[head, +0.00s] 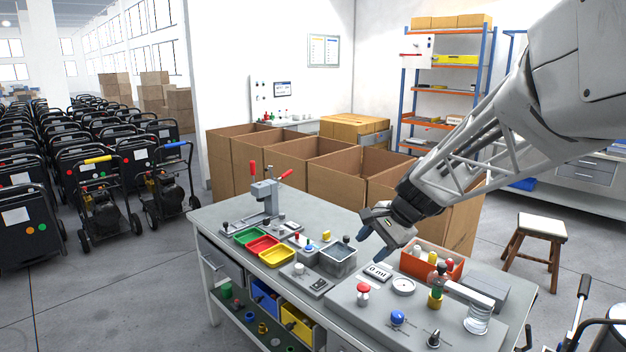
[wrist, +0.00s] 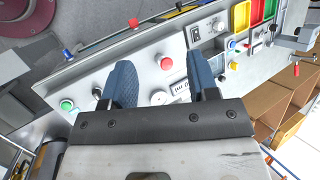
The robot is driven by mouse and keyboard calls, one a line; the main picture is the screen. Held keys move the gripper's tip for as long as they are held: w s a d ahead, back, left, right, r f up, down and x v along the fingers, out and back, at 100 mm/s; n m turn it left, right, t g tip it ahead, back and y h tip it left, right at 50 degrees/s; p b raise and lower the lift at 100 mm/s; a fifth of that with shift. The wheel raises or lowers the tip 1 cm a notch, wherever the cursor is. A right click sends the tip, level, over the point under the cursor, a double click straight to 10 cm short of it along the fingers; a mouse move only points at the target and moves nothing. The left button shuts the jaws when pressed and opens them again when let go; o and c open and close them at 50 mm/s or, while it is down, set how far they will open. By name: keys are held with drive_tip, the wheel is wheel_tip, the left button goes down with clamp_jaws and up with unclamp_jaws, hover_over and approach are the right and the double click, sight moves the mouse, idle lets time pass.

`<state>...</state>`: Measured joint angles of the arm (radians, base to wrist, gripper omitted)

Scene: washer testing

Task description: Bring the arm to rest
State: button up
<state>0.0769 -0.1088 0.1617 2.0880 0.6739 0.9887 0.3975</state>
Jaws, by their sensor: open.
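My gripper (head: 379,240) hangs above the middle of the grey workbench (head: 205,222) in the head view, with my arm reaching in from the upper right. In the wrist view its two blue fingers (wrist: 161,88) stand apart with nothing between them, so it is open and empty. The fingers appear above the test panel, clear of its buttons, though the exact height is hard to tell. A small display (head: 378,271) on the panel lies just below the gripper, and it shows partly between the fingers in the wrist view (wrist: 181,89).
An orange-red bin (head: 445,268) with bottles stands close to the gripper. Green, red and yellow trays (head: 277,256) and a clamp (head: 265,195) sit left. Open cardboard boxes (head: 330,176) stand behind.

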drive_tip(key=s+d+n+h, duration=0.1)
drive_tip(key=s+n+h, duration=0.1)
drive_tip(key=s, duration=0.8)
drive_tip(key=s+d+n+h, duration=0.2)
drive_tip(key=s+n, duration=0.2)
drive_tip(key=s, duration=0.6)
drive_tip(key=s+d+f+n+h, duration=0.1)
drive_tip(key=s+d+n+h, duration=0.1)
drive_tip(key=s, duration=0.9)
drive_tip(key=shift+n+t, duration=0.4)
drive_tip(key=shift+n, duration=0.4)
drive_tip(key=shift+o, duration=0.2)
